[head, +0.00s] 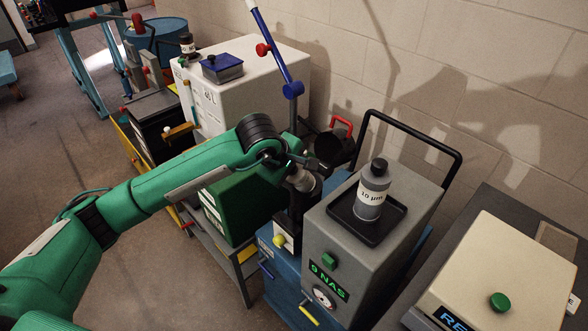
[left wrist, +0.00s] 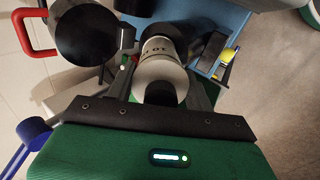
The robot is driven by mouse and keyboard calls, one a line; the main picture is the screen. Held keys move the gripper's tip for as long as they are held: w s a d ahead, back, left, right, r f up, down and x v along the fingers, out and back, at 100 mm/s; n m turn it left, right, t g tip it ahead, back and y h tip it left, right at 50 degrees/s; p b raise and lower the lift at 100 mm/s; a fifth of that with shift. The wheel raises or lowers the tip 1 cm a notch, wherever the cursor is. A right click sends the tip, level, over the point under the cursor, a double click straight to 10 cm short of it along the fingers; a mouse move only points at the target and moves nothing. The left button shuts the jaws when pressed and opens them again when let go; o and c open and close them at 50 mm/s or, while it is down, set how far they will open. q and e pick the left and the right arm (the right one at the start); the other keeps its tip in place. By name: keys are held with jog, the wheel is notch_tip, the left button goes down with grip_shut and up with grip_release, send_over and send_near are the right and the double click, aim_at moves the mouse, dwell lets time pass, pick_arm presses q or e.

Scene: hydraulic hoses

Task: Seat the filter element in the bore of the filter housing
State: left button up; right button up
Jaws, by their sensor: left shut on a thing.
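My left gripper (head: 302,172) reaches in from the left and is shut on the filter element. The filter element (head: 304,184) is a pale grey cylinder. In the left wrist view the filter element (left wrist: 160,66) shows a printed "10" and a dark end, between the two fingers. The black filter housing (head: 290,208) stands below it, partly hidden by the arm. In the left wrist view the black housing (left wrist: 156,16) lies just beyond the element. I cannot tell whether the element's lower end is inside the bore. My right gripper is not in view.
A black round lid (head: 331,149) with a red handle (head: 342,126) stands open behind the housing. A grey unit (head: 330,235) with a tray and bottle (head: 373,190) is close on the right. A green box (head: 245,210) is on the left. A blue lever (head: 272,45) rises behind.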

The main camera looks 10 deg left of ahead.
pick_arm(q)
jog(key=shift+r, duration=0.1)
jog(key=shift+f+b, duration=0.2)
jog(key=shift+b, duration=0.15)
jog(key=o, duration=1.2)
jog(key=shift+c, duration=0.2)
jog(key=shift+r+p, duration=0.2)
jog(key=shift+p, duration=0.7)
jog(key=b+v, duration=0.4)
jog(key=shift+s+a+r, duration=0.15)
jog(key=shift+a, duration=0.05)
jog(key=b+v, duration=0.1)
jog(key=v, duration=0.8)
jog(key=shift+b, duration=0.4)
jog(key=shift+d, duration=0.15)
